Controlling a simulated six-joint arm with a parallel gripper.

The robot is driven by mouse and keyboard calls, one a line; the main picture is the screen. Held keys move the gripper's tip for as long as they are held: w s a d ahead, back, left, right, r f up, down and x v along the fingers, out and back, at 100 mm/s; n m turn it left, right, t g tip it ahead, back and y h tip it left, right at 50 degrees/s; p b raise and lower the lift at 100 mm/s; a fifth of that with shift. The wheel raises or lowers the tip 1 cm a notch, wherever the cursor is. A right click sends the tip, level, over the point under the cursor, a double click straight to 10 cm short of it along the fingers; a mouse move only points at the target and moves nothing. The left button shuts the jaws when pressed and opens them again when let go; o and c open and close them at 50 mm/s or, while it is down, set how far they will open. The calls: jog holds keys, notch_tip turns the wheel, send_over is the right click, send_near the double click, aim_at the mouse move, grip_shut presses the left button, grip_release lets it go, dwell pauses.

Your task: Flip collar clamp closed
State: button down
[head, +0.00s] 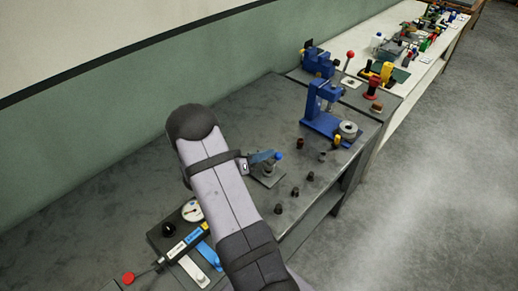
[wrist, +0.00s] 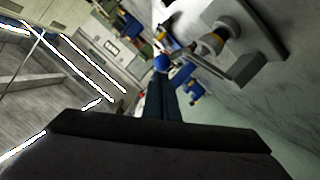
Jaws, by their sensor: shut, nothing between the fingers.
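The collar clamp (head: 268,176) stands on the grey bench, just right of my forearm in the head view. It has a grey metal base and a blue ball knob (head: 278,155). In the wrist view the knob (wrist: 160,62) shows at the tips of my gripper (wrist: 161,75), whose dark fingers are together and empty. The fingertips seem to touch the knob or sit just short of it; I cannot tell which. Grey metal parts, probably of the clamp (wrist: 232,66), fill the upper right of the wrist view. My arm hides part of the bench and clamp surroundings in the head view.
A blue press (head: 322,110) stands behind and right of the clamp. Several small dark pegs (head: 295,192) stand at its right. A dial gauge (head: 192,211) and a panel with blue and white handles (head: 190,248) lie at front left. The back left bench is clear.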

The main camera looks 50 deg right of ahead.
jog(key=shift+s+d+f, duration=0.1)
jog(key=shift+f, duration=0.05)
jog(key=s+f, duration=0.1)
jog(key=f+b, duration=0.1)
jog(key=shift+s+f, duration=0.35)
jog(key=shift+f, duration=0.05)
jog(key=shift+r, duration=0.1)
dwell(0.3)
jog(key=shift+w+a+r+p, duration=0.2)
jog(key=shift+a+r+p, duration=0.1)
jog(key=shift+r+p, duration=0.4)
jog(key=b, duration=0.1)
send_near(277, 160)
jog(key=w+a+r, duration=0.1)
jog(key=a+r, duration=0.2)
jog(key=shift+v, duration=0.95)
jog(key=shift+d+r, duration=0.1)
jog(key=shift+r, duration=0.05)
